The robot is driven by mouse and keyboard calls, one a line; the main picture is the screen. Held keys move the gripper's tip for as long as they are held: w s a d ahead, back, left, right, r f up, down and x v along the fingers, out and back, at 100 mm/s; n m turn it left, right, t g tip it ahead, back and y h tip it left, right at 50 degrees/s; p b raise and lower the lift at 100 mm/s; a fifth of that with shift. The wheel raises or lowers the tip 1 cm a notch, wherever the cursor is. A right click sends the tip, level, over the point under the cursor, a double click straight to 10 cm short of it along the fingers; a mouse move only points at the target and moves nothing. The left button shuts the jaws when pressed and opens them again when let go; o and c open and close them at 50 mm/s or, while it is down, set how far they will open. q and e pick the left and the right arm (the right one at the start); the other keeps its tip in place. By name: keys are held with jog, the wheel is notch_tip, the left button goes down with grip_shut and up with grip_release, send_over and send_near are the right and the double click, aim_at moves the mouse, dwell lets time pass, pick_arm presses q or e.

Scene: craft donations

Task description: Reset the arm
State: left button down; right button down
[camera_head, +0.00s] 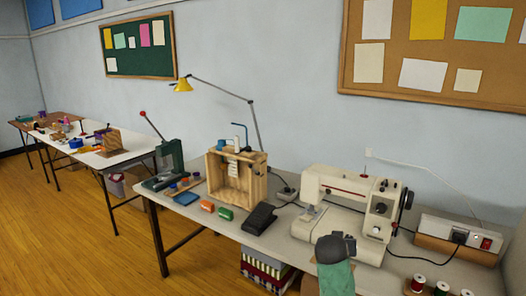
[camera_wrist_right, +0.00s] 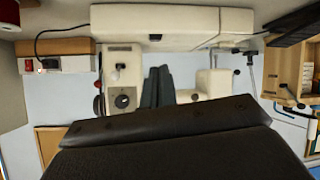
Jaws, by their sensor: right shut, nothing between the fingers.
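My right gripper (camera_head: 336,247) shows at the lower middle of the head view, dark grey on a teal arm link. It is in front of the cream sewing machine (camera_head: 345,205), overlapping its near edge in the picture. In the right wrist view, the two dark fingers of the right gripper (camera_wrist_right: 157,86) lie together with nothing between them. The sewing machine (camera_wrist_right: 122,85) appears upside down behind them. The gripper's dark body fills the bottom of that view. My left gripper is in neither view.
A power strip (camera_head: 458,235) and thread spools (camera_head: 441,289) lie to the right. A desk lamp (camera_head: 184,85) rises behind. The near table edge runs beside the gripper.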

jog(key=s+a+f+n+g+y, duration=0.1)
jog(key=s+a+f+n+y, duration=0.15)
jog(key=s, duration=0.55)
jog(key=s+a+f+n+g+y, duration=0.1)
jog(key=s+a+f+g+y, duration=0.2)
jog(key=s, duration=0.5)
jog(key=s+a+f+n+y, duration=0.1)
jog(key=s+a+f, duration=0.25)
jog(key=s, duration=0.45)
jog(key=s+f+g, duration=0.2)
jog(key=s+f, duration=0.5)
jog(key=s, duration=0.6)
jog(key=s+f+g, duration=0.2)
jog(key=s+f, duration=0.5)
jog(key=s, duration=0.5)
jog(key=shift+s+a+n+g, duration=0.35)
jog(key=shift+s+n+g, duration=0.05)
jog(key=shift+n, duration=0.05)
